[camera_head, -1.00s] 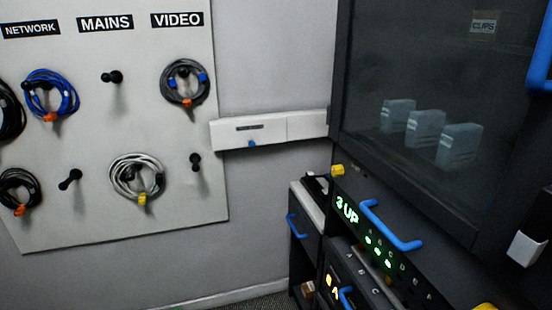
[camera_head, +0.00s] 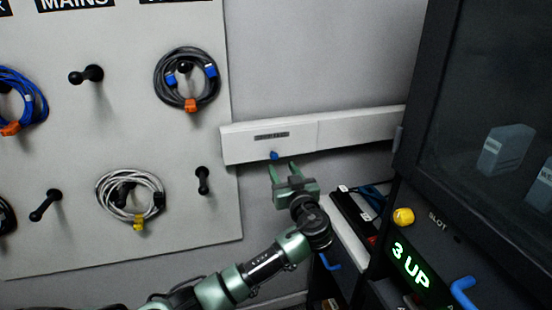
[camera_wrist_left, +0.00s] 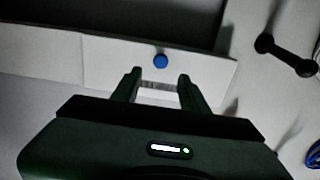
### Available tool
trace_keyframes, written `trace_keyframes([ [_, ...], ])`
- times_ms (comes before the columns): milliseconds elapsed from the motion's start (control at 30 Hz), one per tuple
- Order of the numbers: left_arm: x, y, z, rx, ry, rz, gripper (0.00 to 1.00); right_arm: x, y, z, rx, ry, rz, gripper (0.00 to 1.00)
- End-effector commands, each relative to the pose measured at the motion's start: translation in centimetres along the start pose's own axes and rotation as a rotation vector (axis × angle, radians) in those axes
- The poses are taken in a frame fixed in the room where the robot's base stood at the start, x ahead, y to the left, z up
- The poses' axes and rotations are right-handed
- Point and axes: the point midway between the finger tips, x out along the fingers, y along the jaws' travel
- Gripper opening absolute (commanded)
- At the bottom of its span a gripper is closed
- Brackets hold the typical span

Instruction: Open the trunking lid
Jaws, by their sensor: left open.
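The white trunking (camera_head: 360,129) runs along the wall between the pegboard and the dark cabinet. Its left section is the lid (camera_head: 236,143), with a dark label and a small blue knob (camera_head: 274,155) at its lower edge. The lid lies flush and looks closed. My left gripper (camera_head: 281,168) is open just below the knob, fingers pointing up towards the lid. In the left wrist view the blue knob (camera_wrist_left: 161,61) is just beyond the fingertips (camera_wrist_left: 158,75), between them and apart from them. The lid (camera_wrist_left: 205,68) shows behind. My right gripper is not in view.
The pegboard (camera_head: 130,250) with coiled cables, including a grey coil (camera_head: 159,82) and a white coil (camera_head: 103,200), is at the left. A bare peg (camera_head: 203,181) sticks out near the lid. The dark cabinet (camera_head: 410,160) with a yellow knob (camera_head: 403,216) stands at the right.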

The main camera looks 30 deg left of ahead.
Motion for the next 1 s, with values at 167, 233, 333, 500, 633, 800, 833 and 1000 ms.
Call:
trace_keyframes([
  [167,2.9,-0.1,-0.3,0.005,0.001,-0.004,0.44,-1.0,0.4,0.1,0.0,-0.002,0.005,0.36],
  [233,4.1,-0.1,-0.3,0.007,0.001,-0.004,0.44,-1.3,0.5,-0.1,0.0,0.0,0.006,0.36],
  [333,5.5,-0.1,-0.2,0.006,-0.001,-0.002,0.44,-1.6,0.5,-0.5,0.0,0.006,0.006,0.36],
  [500,6.9,-0.1,0.0,0.005,-0.001,-0.001,0.44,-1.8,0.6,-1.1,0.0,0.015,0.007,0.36],
  [633,7.2,-0.1,0.1,0.004,-0.003,0.0,0.44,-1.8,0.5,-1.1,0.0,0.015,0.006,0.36],
  [800,7.1,-0.1,0.1,0.004,-0.003,0.0,0.44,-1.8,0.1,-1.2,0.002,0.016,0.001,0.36],
  [833,7.1,-0.1,0.1,0.004,-0.003,0.0,0.36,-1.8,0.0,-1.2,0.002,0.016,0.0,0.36],
  [1000,7.1,-0.1,0.2,0.004,-0.003,0.0,0.0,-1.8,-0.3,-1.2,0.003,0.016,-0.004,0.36],
])
